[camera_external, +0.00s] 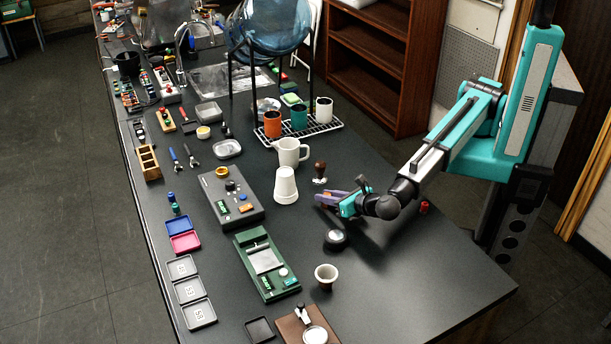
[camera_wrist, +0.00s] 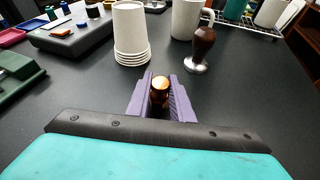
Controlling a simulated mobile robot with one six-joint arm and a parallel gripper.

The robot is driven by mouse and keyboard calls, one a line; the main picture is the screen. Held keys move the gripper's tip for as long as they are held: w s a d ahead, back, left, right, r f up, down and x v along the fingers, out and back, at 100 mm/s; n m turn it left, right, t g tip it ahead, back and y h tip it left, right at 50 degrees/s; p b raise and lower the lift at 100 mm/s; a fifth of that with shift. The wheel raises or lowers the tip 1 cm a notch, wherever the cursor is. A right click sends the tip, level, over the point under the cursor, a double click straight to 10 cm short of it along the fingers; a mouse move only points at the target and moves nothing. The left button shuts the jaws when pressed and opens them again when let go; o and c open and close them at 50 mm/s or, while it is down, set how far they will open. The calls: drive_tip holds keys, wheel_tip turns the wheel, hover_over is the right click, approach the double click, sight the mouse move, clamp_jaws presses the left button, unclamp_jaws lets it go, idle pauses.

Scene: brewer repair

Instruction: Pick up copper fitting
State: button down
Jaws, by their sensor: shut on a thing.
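The copper fitting (camera_wrist: 159,90) is a small shiny copper-coloured cylinder. In the wrist view it stands between the two purple fingers of my gripper (camera_wrist: 161,95), which are shut on it from both sides. In the external view my gripper (camera_external: 322,200) is low over the black bench, right of the stacked white cups. The copper fitting cannot be made out there, hidden by the fingers. I cannot tell whether it touches the bench.
White stacked cups (camera_wrist: 130,35) and a wooden-handled tamper (camera_wrist: 203,48) stand just beyond my gripper. The bench's right front area is mostly clear.

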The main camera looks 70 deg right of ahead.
sight(327, 194)
drive_tip(key=shift+r, duration=0.15)
drive_tip(key=shift+r+b, duration=0.8)
drive_tip(key=shift+r, duration=0.75)
drive_tip(key=s+d+b, duration=0.1)
drive_tip(key=s+d, duration=0.2)
drive_tip(key=s+d+b, duration=0.1)
drive_tip(key=s+d, duration=0.2)
drive_tip(key=s+d+r+b, duration=0.1)
drive_tip(key=s+d, duration=0.2)
drive_tip(key=shift+s+d, duration=0.15)
drive_tip(key=shift+s, duration=0.05)
drive_tip(key=shift+s+d+r, duration=0.1)
drive_tip(key=shift+s+r, duration=0.05)
drive_tip(key=shift+r, duration=0.1)
drive_tip(key=shift+p, duration=0.8)
drive_tip(key=shift+s+d+r+p, duration=0.15)
drive_tip(key=shift+s+p, duration=0.1)
drive_tip(key=shift+p, duration=0.9)
drive_tip(key=p, duration=0.5)
drive_tip(key=shift+s+d, duration=0.35)
drive_tip(key=shift+s, duration=0.05)
drive_tip(key=shift+s+d+p, duration=0.25)
drive_tip(key=shift+d+p, duration=0.1)
drive_tip(key=shift+p, duration=0.7)
